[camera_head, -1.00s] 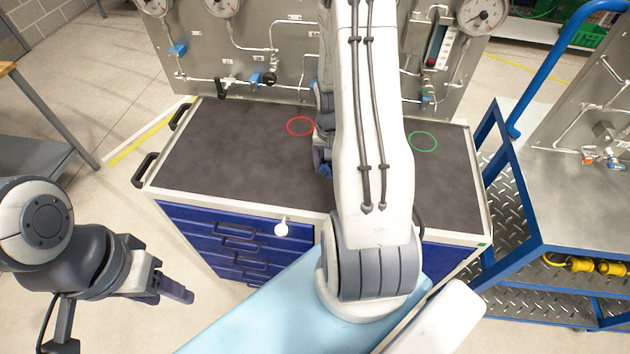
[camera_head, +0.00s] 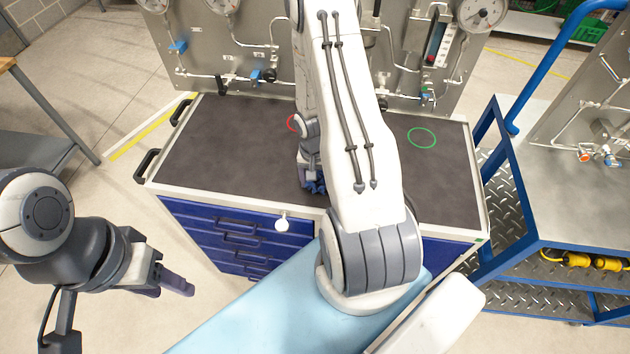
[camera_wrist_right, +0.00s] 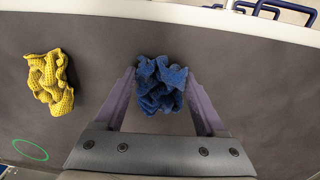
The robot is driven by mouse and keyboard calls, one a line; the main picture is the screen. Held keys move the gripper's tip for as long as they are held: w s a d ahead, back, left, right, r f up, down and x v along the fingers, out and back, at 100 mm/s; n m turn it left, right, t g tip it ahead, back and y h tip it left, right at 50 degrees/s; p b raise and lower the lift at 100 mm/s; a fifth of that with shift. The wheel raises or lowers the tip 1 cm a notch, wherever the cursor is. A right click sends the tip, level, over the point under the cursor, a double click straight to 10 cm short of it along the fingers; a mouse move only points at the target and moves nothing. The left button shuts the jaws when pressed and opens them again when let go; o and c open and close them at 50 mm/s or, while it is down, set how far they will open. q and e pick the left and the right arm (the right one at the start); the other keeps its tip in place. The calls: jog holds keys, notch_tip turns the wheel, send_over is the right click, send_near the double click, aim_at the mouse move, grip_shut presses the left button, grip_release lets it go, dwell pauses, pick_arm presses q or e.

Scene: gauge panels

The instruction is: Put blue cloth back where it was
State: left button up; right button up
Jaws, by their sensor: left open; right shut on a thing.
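The blue cloth (camera_wrist_right: 161,84) is crumpled between the two fingers of my right gripper (camera_wrist_right: 163,95) in the right wrist view. The gripper is shut on it, over the dark worktop (camera_wrist_right: 240,115). Whether the cloth touches the worktop is hard to tell. In the head view, a little of the blue cloth (camera_head: 315,187) shows under my right gripper (camera_head: 312,178), near the worktop's front middle. My left gripper (camera_head: 175,284) is open and empty, left of the cabinet and away from the worktop.
A yellow cloth (camera_wrist_right: 50,82) lies on the worktop; my right arm hides it in the head view. A green ring (camera_head: 422,138) is marked at right and a red ring (camera_head: 291,123), partly covered by my arm, near the back. The gauge panel (camera_head: 240,55) stands behind. The worktop's left is clear.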

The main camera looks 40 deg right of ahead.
jog(key=shift+f, duration=0.25)
jog(key=o, duration=1.6)
jog(key=shift+r, duration=0.1)
jog(key=shift+c, duration=0.2)
